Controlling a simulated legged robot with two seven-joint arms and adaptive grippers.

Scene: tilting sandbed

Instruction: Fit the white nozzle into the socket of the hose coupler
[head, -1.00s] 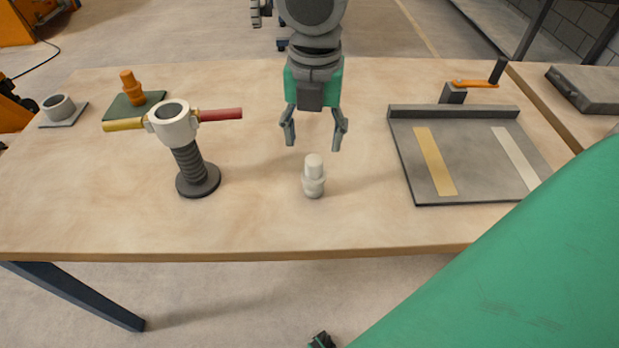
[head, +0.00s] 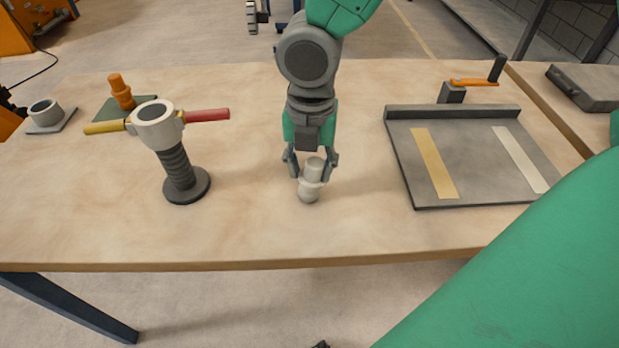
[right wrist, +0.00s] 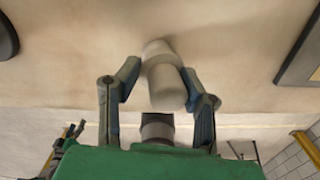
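The white nozzle (head: 309,190) stands on the table, near the middle of the front half. My right gripper (head: 311,168) is low over the table, with one finger on each side of the nozzle. The right wrist view shows the nozzle (right wrist: 163,80) between the fingers of the right gripper (right wrist: 160,82), with a gap at the left finger; the right finger is close to it, and contact is unclear. The hose coupler (head: 155,124) stands to the left on a black ribbed stem with a round base. Its grey-white ring socket faces up, with yellow and red handles. My left gripper is not in view.
A grey tray (head: 398,160) with yellow and white strips lies to the right, an orange-handled clamp (head: 452,93) behind it. An orange peg on a green plate (head: 110,107) and a grey cup (head: 46,113) are at far left. The table between coupler and nozzle is clear.

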